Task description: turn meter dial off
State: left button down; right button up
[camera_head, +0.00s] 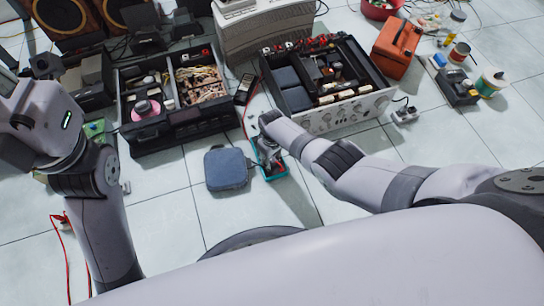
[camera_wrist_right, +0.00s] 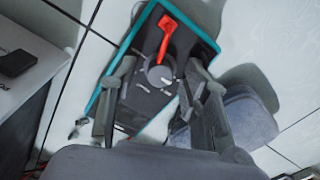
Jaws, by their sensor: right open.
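The meter (camera_head: 281,173) is a small dark box with a teal rim, lying on the tiled floor. My right arm hides much of it in the head view. In the right wrist view the meter (camera_wrist_right: 139,101) fills the middle, with a round grey dial (camera_wrist_right: 160,76) on its face and a red piece (camera_wrist_right: 174,36) beyond the dial. My right gripper (camera_head: 267,152) is at the meter. In the right wrist view its fingers (camera_wrist_right: 160,82) stand apart on either side of the dial. I cannot tell whether they touch it. My left arm shows at the left, its gripper out of frame.
A blue-grey padded case (camera_head: 226,168) lies just left of the meter. An opened black deck (camera_head: 176,119) and an opened silver amplifier (camera_head: 345,112) stand behind. An orange box (camera_head: 397,47) and spools are at the upper right. Red wires (camera_head: 64,245) lie at the left.

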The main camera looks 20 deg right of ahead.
aim_at(272, 159)
notch_tip(272, 159, up, 12)
dwell(0.8)
jog(key=shift+a, duration=0.1)
dwell(0.3)
